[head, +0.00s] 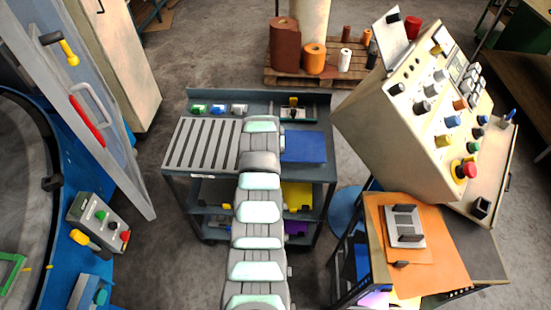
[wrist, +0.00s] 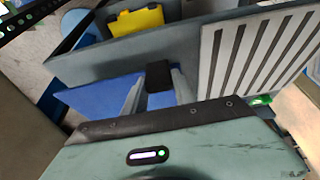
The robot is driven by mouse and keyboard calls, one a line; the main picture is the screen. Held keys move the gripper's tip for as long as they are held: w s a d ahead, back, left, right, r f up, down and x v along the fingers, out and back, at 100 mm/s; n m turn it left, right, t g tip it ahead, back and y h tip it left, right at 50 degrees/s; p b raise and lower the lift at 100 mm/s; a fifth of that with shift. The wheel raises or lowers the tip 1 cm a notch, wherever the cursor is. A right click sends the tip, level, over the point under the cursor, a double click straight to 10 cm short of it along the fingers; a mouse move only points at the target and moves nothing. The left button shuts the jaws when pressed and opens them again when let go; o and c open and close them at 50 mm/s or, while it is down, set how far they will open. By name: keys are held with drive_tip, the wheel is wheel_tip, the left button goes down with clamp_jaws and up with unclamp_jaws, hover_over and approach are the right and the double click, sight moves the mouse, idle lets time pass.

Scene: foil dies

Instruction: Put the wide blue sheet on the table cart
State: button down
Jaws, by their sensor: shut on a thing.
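The wide blue sheet (head: 305,147) is a flat blue panel over the right part of the top of the table cart (head: 325,130). It also shows in the wrist view (wrist: 88,98), around and behind my fingers. My gripper (wrist: 158,84) is shut on a small black grip at the sheet's edge, with one pale finger on each side. In the head view my own arm hides the gripper. The sheet looks level with the cart top; I cannot tell whether it rests fully on it or hangs slightly above.
A slotted pale plate (head: 203,145) covers the cart's left part. Small bottles (head: 219,109) stand at its back. A yellow sheet (head: 297,195) and a purple one (head: 296,227) lie on lower shelves. A control console (head: 425,110) and an orange-topped stand (head: 440,265) are at the right.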

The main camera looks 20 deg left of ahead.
drive_tip(key=shift+f, duration=3.5)
drive_tip(key=shift+f, duration=0.15)
drive_tip(key=c, duration=1)
unclamp_jaws()
drive_tip(key=shift+s+r, duration=0.15)
drive_tip(key=shift+r, duration=0.55)
drive_tip(key=shift+v, duration=5.4)
